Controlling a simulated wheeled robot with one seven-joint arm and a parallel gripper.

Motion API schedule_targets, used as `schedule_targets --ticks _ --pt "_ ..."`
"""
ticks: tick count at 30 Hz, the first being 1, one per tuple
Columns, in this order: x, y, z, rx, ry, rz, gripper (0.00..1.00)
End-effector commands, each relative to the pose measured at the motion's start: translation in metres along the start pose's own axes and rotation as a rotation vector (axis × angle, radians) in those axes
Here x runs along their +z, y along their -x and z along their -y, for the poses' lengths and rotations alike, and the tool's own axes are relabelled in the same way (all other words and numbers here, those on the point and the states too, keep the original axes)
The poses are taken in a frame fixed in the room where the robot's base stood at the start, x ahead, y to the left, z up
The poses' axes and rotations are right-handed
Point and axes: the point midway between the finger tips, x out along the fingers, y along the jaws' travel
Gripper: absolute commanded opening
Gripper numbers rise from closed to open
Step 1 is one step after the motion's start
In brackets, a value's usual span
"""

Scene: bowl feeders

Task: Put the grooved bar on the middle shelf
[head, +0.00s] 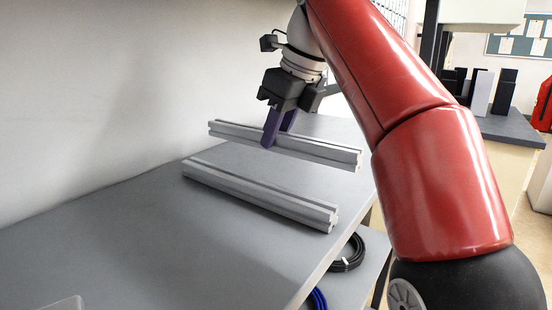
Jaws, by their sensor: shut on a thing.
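Two long grey grooved bars show in the head view. My gripper (277,135), with purple fingers pointing down, is shut on the far grooved bar (327,151) near its middle. This bar looks level and a little above the grey shelf surface (150,240); its left end covers part of the line where wall and surface meet. The near grooved bar (262,196) lies on the surface, roughly parallel to the held one and apart from it. Part of the held bar is hidden behind the fingers. I cannot tell which shelf level this surface is.
A lower shelf (352,281) shows below the right edge, with a black cable coil (350,255) and a blue cable coil (318,299). A pale wall (90,90) bounds the left. The near left surface is clear, except a pale object (65,304) at the bottom.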

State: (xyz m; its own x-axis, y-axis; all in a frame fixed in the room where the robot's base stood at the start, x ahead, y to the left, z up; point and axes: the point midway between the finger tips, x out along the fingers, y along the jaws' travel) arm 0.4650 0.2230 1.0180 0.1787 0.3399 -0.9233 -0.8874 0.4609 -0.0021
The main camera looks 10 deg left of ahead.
Motion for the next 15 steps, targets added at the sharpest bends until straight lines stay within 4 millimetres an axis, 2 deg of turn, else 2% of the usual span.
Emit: schedule_targets --ticks 11,13,15 --pt "-0.009 -0.021 -0.001 0.002 0.0 -0.001 0.0" --pt "-0.012 -0.027 -0.001 0.002 0.001 -0.001 0.0" --pt "-0.018 -0.043 -0.001 0.002 0.0 -0.002 0.0"
